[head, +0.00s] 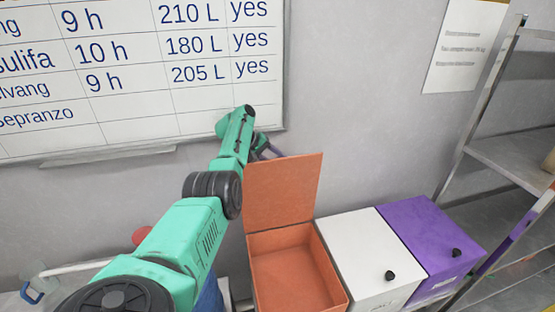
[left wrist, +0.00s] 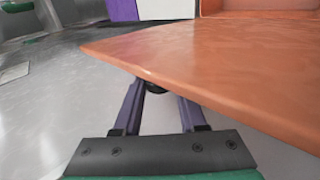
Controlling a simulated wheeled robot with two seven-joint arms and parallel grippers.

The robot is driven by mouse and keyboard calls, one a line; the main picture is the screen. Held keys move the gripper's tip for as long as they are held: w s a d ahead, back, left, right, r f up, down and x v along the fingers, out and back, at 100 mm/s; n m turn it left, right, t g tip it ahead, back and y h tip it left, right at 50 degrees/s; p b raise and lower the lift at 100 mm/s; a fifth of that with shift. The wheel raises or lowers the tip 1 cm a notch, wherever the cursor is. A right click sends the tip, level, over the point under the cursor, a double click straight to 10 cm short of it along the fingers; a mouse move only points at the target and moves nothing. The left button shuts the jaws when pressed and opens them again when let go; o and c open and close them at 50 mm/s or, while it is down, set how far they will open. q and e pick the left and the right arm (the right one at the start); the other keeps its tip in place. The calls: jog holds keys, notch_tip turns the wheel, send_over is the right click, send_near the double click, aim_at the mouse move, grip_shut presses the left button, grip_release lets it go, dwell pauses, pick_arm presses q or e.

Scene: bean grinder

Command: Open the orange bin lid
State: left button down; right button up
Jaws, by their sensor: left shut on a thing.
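The orange bin (head: 292,262) stands at the left end of a row of bins. Its orange lid (head: 283,190) is raised about upright at the back, and the empty inside shows. My left gripper (head: 270,152) is at the lid's upper left, partly hidden behind it. In the left wrist view the two fingers of the left gripper (left wrist: 157,92) are closed on a dark knob (left wrist: 155,87) at the outer face of the orange lid (left wrist: 220,65). The knob is mostly hidden by the lid and fingers. My right gripper is not in view.
A white bin (head: 365,253) and a purple bin (head: 430,238), both with shut lids and black knobs, stand to the right. A metal shelf (head: 510,155) is at the far right. A whiteboard (head: 130,70) hangs on the wall behind my left arm.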

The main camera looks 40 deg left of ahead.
pick_arm(q)
jog(key=shift+s+d+f, duration=0.1)
jog(key=shift+d, duration=0.05)
jog(key=c, duration=0.5)
grip_release()
jog(key=shift+s+r, duration=0.1)
jog(key=shift+r, duration=0.2)
jog(key=b+v, duration=0.3)
jog(key=v, duration=1.1)
jog(key=shift+a+f, duration=0.15)
jog(key=shift+a, duration=0.05)
